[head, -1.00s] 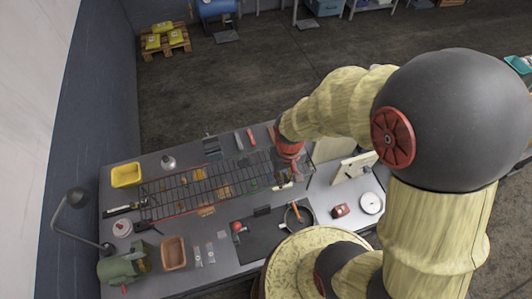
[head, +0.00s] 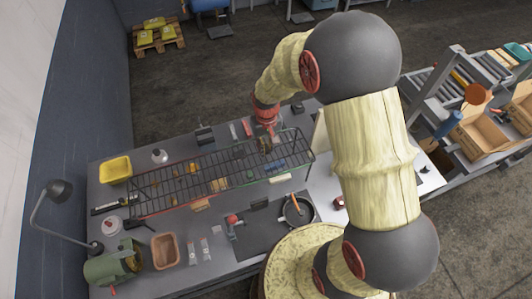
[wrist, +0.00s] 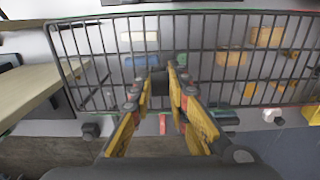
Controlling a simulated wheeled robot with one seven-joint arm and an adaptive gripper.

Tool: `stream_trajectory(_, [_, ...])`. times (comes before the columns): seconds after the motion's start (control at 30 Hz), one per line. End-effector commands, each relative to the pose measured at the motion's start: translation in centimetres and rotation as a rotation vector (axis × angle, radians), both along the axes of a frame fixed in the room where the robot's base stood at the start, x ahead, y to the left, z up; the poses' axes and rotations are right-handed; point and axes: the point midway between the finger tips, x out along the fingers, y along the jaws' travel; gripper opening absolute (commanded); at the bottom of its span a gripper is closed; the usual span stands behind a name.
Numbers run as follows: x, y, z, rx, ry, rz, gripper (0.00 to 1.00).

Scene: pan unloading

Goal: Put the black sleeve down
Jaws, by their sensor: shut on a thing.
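My gripper (head: 266,139) is over the far right part of the wire rack (head: 160,199), pointing down. In the wrist view the fingertips (wrist: 160,78) are close together on a small dark piece, the black sleeve (wrist: 160,82). The fingers hide most of the sleeve, and I cannot tell whether it touches the rack. The rack's bars (wrist: 215,95) cross the wrist view behind the fingertips. A blue piece (head: 275,164) shows through the rack near the gripper.
The rack spans much of the grey table, with orange-brown pieces visible through its bars. A dark pan (head: 304,219) stands in front of it on the right. A yellow bin (head: 115,169), a brown tray (head: 165,251) and a desk lamp (head: 59,190) are at the left.

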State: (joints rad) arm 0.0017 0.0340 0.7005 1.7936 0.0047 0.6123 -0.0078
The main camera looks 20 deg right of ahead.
Motion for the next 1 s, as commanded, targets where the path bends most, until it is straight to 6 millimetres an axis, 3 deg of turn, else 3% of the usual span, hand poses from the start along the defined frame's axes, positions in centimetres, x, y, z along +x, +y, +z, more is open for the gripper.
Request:
stream_trajectory(0.2, [0.1,0.0,-3.4,0.0,0.002,0.0,0.04])
stream_trajectory(0.6, [0.1,0.0,-3.7,0.0,0.001,0.0,0.04])
stream_trajectory(0.63, [0.1,0.0,-3.7,0.0,0.001,0.0,0.17])
stream_trajectory(1.0, [0.1,0.0,-3.6,0.0,0.001,0.0,0.35])
